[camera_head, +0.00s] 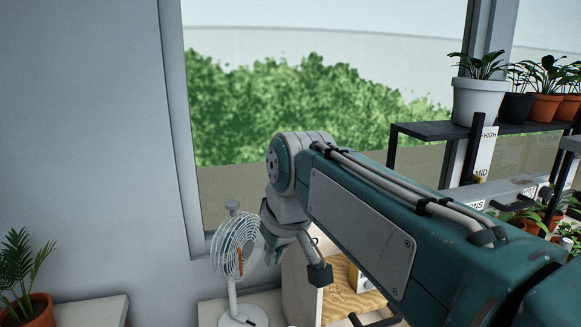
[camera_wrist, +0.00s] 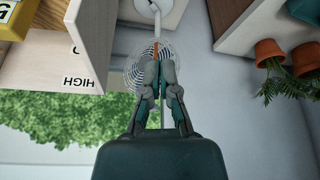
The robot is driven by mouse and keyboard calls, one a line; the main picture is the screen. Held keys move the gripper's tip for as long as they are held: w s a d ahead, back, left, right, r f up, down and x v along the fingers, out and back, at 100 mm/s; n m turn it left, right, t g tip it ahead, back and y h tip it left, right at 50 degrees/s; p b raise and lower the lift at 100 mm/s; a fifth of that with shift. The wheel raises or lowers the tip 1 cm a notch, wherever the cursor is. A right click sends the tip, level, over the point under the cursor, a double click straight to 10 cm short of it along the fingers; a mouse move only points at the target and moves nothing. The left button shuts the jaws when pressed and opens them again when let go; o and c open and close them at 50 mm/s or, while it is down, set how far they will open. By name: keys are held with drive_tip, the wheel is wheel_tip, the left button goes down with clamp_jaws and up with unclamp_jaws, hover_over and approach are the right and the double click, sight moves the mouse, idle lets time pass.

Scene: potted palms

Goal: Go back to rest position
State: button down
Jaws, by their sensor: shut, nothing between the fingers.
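In the wrist view my gripper (camera_wrist: 160,62) points away from the camera with its fingers together and nothing between them. In the head view my teal arm reaches in from the lower right and bends down at its far end, just right of a white fan (camera_head: 236,250); the fingertips cannot be made out there. In the wrist view, which is turned upside down, the fan (camera_wrist: 135,72) shows behind the fingers, partly hidden by them. I cannot tell how far apart they are.
A potted palm (camera_head: 27,300) stands at the lower left. A dark shelf (camera_head: 430,130) with several potted plants stands at the right, and a wooden box (camera_head: 300,285) lies below my arm. A window fills the back. In the wrist view terracotta pots (camera_wrist: 305,58) show at the right.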

drive_tip(key=s+d+f+m+t+h, duration=0.1)
drive_tip(key=s+d+f+m, duration=0.2)
drive_tip(key=s+d+f, duration=0.3)
drive_tip(key=s+d+f+m+h, duration=0.1)
drive_tip(key=s+d+f+m, duration=0.2)
drive_tip(key=s+d+f, duration=0.4)
drive_tip(key=s+d, duration=0.2)
drive_tip(key=d, duration=0.3)
drive_tip(key=shift+s+m+t, duration=0.25)
drive_tip(key=shift+m+t, duration=0.15)
drive_tip(key=shift+d, duration=0.1)
